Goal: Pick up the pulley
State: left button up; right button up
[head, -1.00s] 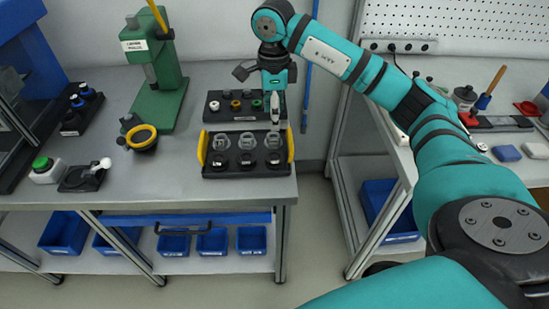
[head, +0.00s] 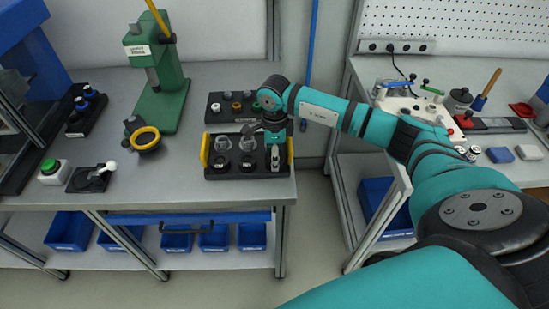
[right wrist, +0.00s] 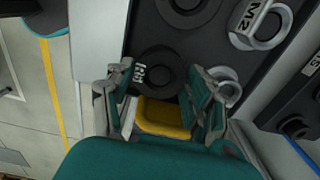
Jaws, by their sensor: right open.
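My right gripper (head: 275,165) is low over the tray's right end. In the right wrist view my right gripper (right wrist: 160,98) is open, its fingers either side of the near edge of that part; contact cannot be told. My left gripper is not in view.
A black rack (head: 214,112) with small coloured rings stands just behind the tray. A green press (head: 160,95) and a yellow-rimmed black part (head: 145,138) stand to the left.

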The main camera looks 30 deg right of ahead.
jog(key=shift+f, duration=0.15)
jog(key=shift+c, duration=0.3)
jog(key=c, duration=0.9)
jog(key=shift+o, duration=0.2)
